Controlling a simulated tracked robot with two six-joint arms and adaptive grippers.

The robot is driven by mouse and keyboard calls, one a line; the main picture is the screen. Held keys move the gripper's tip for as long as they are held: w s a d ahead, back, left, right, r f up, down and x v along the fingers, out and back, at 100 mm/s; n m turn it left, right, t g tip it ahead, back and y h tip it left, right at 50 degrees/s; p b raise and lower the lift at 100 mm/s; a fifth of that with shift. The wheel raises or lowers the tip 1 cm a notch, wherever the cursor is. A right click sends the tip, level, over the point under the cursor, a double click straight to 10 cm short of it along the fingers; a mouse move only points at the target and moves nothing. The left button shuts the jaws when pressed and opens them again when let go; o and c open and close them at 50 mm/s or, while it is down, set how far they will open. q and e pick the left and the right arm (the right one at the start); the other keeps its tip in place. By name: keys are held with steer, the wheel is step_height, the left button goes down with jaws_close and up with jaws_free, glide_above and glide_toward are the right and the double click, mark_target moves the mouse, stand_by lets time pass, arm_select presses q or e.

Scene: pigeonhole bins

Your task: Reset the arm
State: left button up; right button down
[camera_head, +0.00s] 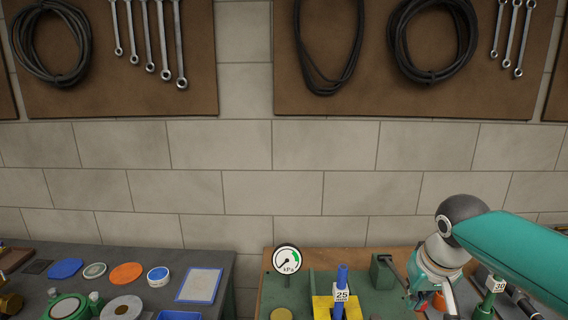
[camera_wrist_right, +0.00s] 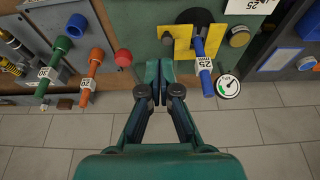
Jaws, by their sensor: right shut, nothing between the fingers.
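My right arm (camera_head: 515,245) comes in from the right in the head view, a teal link with a dark round joint and a pale wrist below it. It is over the right-hand bench. In the right wrist view my right gripper (camera_wrist_right: 159,84) is shut, its dark green fingers together with nothing between them. It points at the bench fittings and touches none that I can make out. In the head view its fingertips cannot be made out. My left gripper and left arm are not in view.
A yellow bracket with a blue handle tagged 25 (camera_head: 341,292) and a pressure gauge (camera_head: 287,259) stand on the right bench. Green (camera_wrist_right: 60,52) and orange (camera_wrist_right: 94,64) handles also stick out near the gripper. The left bench holds discs and a blue-edged plate (camera_head: 199,285). A gap separates the benches.

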steer(key=s+a+f+g+b, duration=0.1)
steer(key=s+f+g+b, duration=0.15)
steer(key=f, duration=1.15)
steer(key=s+a+f+g+b, duration=0.1)
steer(key=s+f+g+b, duration=0.15)
steer(key=f, duration=1.15)
arm_select(q)
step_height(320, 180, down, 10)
steer(key=b, duration=0.3)
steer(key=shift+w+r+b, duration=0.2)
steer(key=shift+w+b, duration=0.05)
steer(key=shift+b, duration=0.15)
arm_select(e)
steer(key=s+a+f+t+y, duration=0.1)
steer(key=s+a+f+y, duration=0.1)
steer(key=s+a+f, duration=0.3)
steer(key=s+a+f+m+t+y, duration=0.1)
steer(key=s+a+f, duration=0.4)
steer(key=s+f, duration=0.6)
steer(key=shift+f+m+y, duration=0.3)
steer(key=shift+f+y, duration=0.3)
steer(key=shift+f, duration=3.35)
